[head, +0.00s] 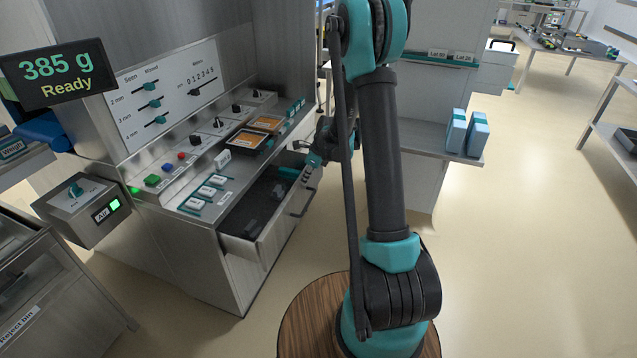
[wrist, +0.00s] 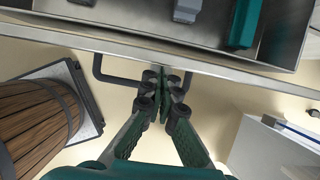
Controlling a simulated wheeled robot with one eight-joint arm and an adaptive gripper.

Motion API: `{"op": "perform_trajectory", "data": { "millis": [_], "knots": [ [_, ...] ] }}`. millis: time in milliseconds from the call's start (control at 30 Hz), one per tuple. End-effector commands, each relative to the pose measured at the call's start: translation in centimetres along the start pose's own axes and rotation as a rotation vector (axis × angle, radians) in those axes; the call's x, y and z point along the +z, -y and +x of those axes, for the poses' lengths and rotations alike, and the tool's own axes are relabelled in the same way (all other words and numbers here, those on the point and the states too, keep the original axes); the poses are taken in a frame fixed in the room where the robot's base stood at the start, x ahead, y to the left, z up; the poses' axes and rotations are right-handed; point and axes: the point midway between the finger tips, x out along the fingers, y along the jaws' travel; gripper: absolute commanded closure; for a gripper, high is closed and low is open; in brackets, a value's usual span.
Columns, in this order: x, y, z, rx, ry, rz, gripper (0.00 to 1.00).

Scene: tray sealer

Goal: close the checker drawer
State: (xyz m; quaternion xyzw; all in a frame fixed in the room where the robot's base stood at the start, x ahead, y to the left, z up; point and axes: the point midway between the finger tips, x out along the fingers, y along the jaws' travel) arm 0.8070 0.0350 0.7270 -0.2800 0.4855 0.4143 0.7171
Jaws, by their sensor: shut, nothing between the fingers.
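The checker drawer (head: 240,246) is pulled out of the steel cabinet, under its control counter. Its dark inside holds grey pieces and a teal piece (head: 289,172). A dark bar handle (head: 303,203) is on its front. In the wrist view the drawer's front edge (wrist: 215,67) crosses the top, with the handle (wrist: 98,68) just below it. My gripper (head: 312,165) is at the far part of the drawer front.
The counter above carries switches, buttons and food trays (head: 248,139). A display (head: 60,75) reads 385 g, Ready. A grey box with a knob (head: 82,212) stands at left. A shelf with blue boxes (head: 466,134) is to the right. The floor in front of the drawer is clear.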

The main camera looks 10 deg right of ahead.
Motion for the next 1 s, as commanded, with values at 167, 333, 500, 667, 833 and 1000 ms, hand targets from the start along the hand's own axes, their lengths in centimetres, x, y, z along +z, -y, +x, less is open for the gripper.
{"op": "perform_trajectory", "data": {
  "millis": [167, 333, 500, 667, 833, 1000],
  "knots": [
    [4.2, -0.1, 1.7, 0.001, 0.0, -0.004, 1.0],
    [7.4, -0.1, 3.0, 0.0, 0.0, -0.004, 1.0],
    [9.6, 0.0, 3.8, 0.0, 0.0, -0.002, 1.0],
    [10.6, 0.0, 4.3, 0.0, 0.0, -0.001, 1.0],
    [11.0, 0.0, 4.4, 0.0, 0.0, -0.001, 1.0],
    [11.0, 0.0, 4.4, -0.001, 0.0, 0.0, 1.0]
  ]
}}
